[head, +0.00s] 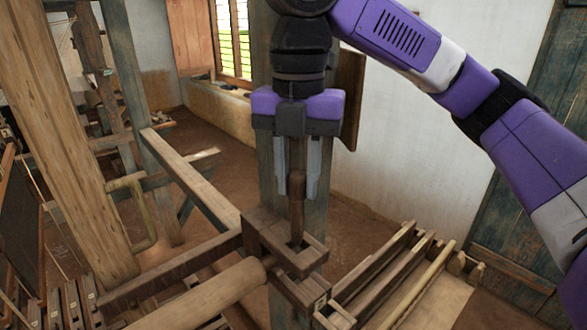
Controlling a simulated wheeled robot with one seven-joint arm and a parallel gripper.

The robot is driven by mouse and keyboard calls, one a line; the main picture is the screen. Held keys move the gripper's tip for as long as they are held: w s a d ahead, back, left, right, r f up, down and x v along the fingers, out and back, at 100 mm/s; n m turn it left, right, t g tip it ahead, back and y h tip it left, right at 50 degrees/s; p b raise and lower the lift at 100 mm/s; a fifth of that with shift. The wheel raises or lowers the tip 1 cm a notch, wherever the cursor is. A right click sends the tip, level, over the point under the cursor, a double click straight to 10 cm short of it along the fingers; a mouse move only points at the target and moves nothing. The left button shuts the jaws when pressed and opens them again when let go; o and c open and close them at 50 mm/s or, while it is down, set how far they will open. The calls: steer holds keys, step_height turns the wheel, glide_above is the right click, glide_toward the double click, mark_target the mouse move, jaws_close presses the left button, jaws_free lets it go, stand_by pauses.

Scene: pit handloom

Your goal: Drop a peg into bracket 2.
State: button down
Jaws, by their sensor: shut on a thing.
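My gripper (297,188) points straight down in the middle of the head view, with its two grey fingers either side of a brown wooden peg (297,215). It is shut on the peg, which hangs upright. The peg's lower end is at the square opening of a wooden bracket (312,258) on the loom frame. The end appears to be in the mouth of the opening, but I cannot tell how deep. I see no number that marks this as bracket 2. A second wooden socket-like block (334,316) shows lower down, partly cut off.
A thick round beam (205,297) and a horizontal rail (175,267) meet the bracket from the left. A greenish post (275,190) stands behind my gripper. Slats (385,275) lie on a bench at the lower right. Tall loom posts (65,130) fill the left.

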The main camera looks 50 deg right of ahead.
glide_above(298, 244)
steer(key=shift+w+d+f, duration=0.1)
steer(key=shift+d+f, duration=0.05)
steer(key=shift+f, duration=1.5)
steer(key=shift+w+d+f, duration=0.1)
steer(key=shift+d+f, duration=0.05)
steer(key=shift+f, duration=1.45)
steer(key=shift+f+b, duration=1.3)
steer(key=shift+f, duration=0.2)
steer(key=c, duration=1)
jaws_free()
steer(key=shift+c, duration=0.2)
